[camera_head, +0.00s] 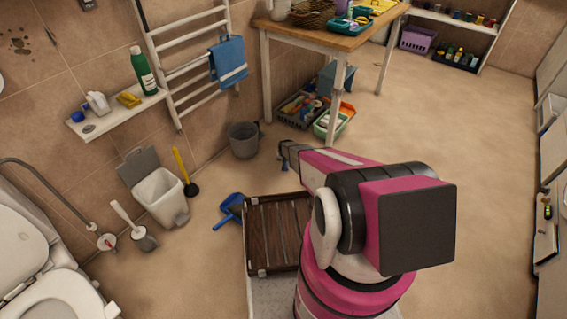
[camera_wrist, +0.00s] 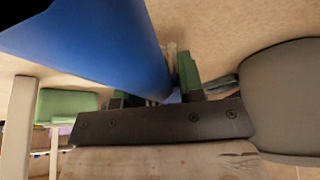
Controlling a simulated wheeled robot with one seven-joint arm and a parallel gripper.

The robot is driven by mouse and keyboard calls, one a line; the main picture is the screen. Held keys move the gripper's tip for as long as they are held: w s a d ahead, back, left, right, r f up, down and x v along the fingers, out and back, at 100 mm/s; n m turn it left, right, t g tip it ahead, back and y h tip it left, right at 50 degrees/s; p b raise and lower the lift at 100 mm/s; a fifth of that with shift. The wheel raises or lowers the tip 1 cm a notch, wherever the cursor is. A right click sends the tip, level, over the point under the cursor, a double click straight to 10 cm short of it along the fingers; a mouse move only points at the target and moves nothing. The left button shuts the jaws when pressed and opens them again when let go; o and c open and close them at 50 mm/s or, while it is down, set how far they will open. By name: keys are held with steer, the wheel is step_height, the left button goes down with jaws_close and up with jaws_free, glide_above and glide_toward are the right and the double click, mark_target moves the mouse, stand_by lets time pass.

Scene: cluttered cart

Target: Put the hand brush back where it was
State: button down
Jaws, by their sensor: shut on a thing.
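My gripper (camera_head: 286,155) is at the end of my outstretched arm, above the floor between the grey bucket and the low crates. In the wrist view my gripper (camera_wrist: 165,97) is shut on a long blue thing, which I take to be the hand brush (camera_wrist: 100,40). It runs to the upper left, with a pale bristle-like strip beside it. Its far end is cut off by the frame, and my gripper hides most of it in the head view. A blue dustpan (camera_head: 231,208) lies on the floor beside the slatted brown rack.
The grey bucket (camera_head: 243,139) stands by the wall, also in the wrist view (camera_wrist: 285,95). A grey crate (camera_head: 298,110) and a green crate (camera_head: 330,125) sit under the wooden table (camera_head: 320,37). A plunger (camera_head: 187,178) and white bin (camera_head: 160,197) stand left. Floor is clear to the right.

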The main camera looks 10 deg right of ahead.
steer(key=shift+f, duration=1.6)
steer(key=shift+f, duration=0.1)
steer(key=c, duration=0.7)
jaws_free()
steer(key=shift+c, duration=0.2)
steer(key=v, duration=1.6)
steer(key=shift+s+f, duration=0.1)
steer(key=shift+s, duration=0.05)
steer(key=s+r+g, duration=0.2)
steer(key=s+r, duration=1.4)
steer(key=r, duration=0.3)
steer(key=s+r+g, duration=0.2)
steer(key=s+r, duration=1.4)
steer(key=r, duration=0.3)
steer(key=shift+d+r, duration=0.2)
steer(key=shift+d, duration=0.2)
